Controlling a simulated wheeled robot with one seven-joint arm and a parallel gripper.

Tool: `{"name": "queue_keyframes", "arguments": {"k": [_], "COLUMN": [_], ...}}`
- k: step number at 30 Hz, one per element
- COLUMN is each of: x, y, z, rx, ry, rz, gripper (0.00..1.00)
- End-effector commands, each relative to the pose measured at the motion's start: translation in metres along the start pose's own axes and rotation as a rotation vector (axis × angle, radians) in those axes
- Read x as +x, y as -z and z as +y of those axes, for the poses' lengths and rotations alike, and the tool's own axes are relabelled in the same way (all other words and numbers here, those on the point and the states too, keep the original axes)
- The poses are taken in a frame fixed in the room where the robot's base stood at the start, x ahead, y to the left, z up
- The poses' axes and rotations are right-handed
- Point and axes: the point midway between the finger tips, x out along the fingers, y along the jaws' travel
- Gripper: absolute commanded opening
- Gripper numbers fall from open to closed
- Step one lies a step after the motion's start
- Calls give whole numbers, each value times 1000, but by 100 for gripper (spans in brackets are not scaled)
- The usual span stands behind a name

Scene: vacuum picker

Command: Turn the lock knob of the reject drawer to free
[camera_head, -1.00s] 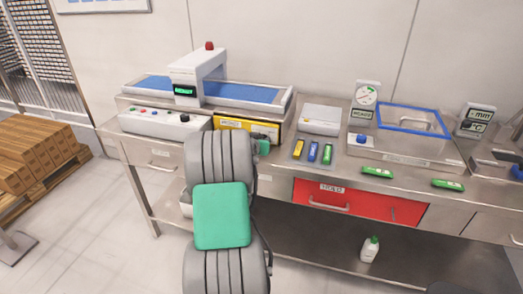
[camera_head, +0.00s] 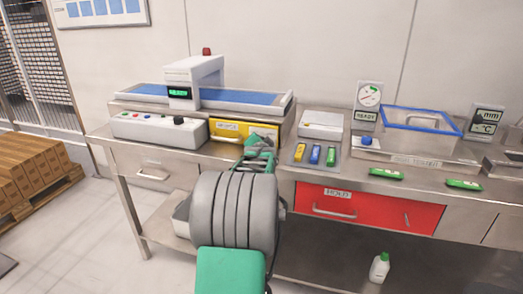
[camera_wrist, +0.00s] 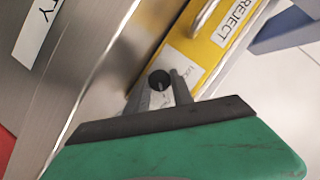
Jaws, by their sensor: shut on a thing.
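The yellow reject drawer (camera_head: 228,128) sits under the conveyor unit and looks closed. In the wrist view its yellow front (camera_wrist: 212,45) bears a REJECT label and a metal handle (camera_wrist: 205,17). In the head view my green gripper body (camera_head: 260,146) reaches the drawer's right end and hides the knob.
A control box (camera_head: 155,130) with buttons stands left of the drawer. A tray with yellow, blue and green packs (camera_head: 315,155) lies to the right. The red HOLD drawer (camera_head: 375,209) is below. The blue-rimmed tub (camera_head: 425,122) stands further right.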

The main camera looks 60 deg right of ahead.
Motion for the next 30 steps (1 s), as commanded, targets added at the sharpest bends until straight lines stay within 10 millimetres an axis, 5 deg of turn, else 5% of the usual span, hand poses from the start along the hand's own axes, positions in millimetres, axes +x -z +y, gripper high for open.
{"name": "queue_keyframes", "arguments": {"k": [18, 19, 30], "x": [0, 0, -3], "y": [-1, -1, 1], "z": [0, 0, 0], "rx": [40, 40, 39], "ry": [17, 17, 16], "rz": [-2, -2, 1], "gripper": [0, 30, 37]}}
